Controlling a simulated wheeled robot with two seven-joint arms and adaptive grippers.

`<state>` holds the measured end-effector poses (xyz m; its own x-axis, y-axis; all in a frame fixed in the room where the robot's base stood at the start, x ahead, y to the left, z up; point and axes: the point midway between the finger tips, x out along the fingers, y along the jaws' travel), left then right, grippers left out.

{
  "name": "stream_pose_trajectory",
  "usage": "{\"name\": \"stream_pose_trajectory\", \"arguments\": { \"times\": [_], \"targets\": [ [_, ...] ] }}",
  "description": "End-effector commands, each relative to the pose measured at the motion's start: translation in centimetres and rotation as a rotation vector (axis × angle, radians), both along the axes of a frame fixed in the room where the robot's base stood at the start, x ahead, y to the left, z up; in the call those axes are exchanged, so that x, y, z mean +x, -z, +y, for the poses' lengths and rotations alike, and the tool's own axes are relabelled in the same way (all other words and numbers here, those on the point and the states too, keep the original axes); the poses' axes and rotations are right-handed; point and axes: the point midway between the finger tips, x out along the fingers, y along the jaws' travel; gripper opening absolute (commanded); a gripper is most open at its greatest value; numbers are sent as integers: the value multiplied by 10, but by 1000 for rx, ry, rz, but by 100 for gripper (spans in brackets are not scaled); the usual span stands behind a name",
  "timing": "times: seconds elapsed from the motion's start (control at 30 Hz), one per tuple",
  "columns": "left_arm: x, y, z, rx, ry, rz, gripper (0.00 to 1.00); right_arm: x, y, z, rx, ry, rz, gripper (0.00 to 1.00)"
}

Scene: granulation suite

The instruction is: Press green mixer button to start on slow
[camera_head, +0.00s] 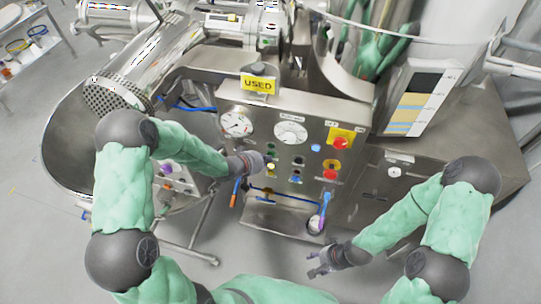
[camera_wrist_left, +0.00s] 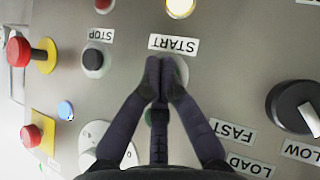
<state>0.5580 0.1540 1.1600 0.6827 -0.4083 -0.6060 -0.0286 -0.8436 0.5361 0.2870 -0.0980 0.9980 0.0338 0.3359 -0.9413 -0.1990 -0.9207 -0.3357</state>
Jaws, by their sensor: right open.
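In the left wrist view, the fingers of my left gripper (camera_wrist_left: 165,64) are together and empty, over a round button by the START label (camera_wrist_left: 174,43). Only the button's pale rim (camera_wrist_left: 183,72) shows; its colour and any contact are hidden. A black selector knob (camera_wrist_left: 293,106) has its white pointer toward the partly cut-off "LOW" label (camera_wrist_left: 301,152). A FAST label (camera_wrist_left: 232,131) is beside it. In the head view, my left gripper (camera_head: 268,161) is at the control panel (camera_head: 255,118). My right gripper (camera_head: 317,266) is open and empty, below the panel.
A dark button (camera_wrist_left: 92,61) by the STOP label and a red button on yellow (camera_wrist_left: 20,52) are nearby. A lit yellow lamp (camera_wrist_left: 180,6) shows at the top. In the head view, gauges (camera_head: 237,122) and a USED sign (camera_head: 258,84) are above. A blue-handled tool (camera_head: 325,203) hangs below.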

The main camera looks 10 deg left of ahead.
Motion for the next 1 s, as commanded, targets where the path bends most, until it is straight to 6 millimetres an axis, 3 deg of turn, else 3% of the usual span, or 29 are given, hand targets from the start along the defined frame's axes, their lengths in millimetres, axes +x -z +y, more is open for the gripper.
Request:
{"name": "stream_pose_trajectory", "arguments": {
  "times": [0.53,1.0],
  "targets": [
    [2,0,0,0,-1,-1,0,0,0,0,0,0,0,52],
    [-15,0,1,0,-1,-1,0,0,0,0,0,0,0,52]
  ]
}}
